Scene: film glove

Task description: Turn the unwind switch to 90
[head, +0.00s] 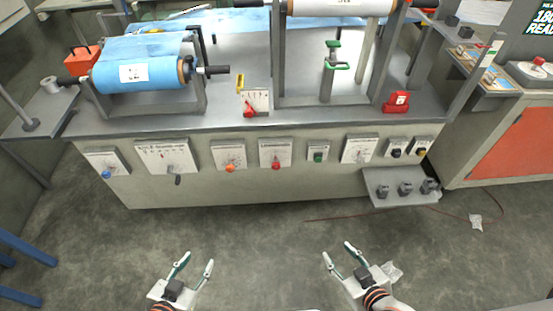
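Several small panels with knobs line the machine's grey front. From left to right they include a blue knob (106,174), a panel (166,155) with a dark lever (177,180), an orange knob (230,168), a red knob (276,165), a green button (318,157), a pale dial panel (359,149), a black knob (396,153) and a yellow knob (421,152). The labels are too small to read, so I cannot tell which is the unwind switch. My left gripper (197,259) and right gripper (338,250) are open and empty, well apart from the panels.
A blue film roll (150,73) sits on the machine top (230,118) at left. A red lever (249,111) and red box (397,102) are on top. A low grey shelf (390,200) with several dark pieces juts out at right. The floor before the machine is mostly clear.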

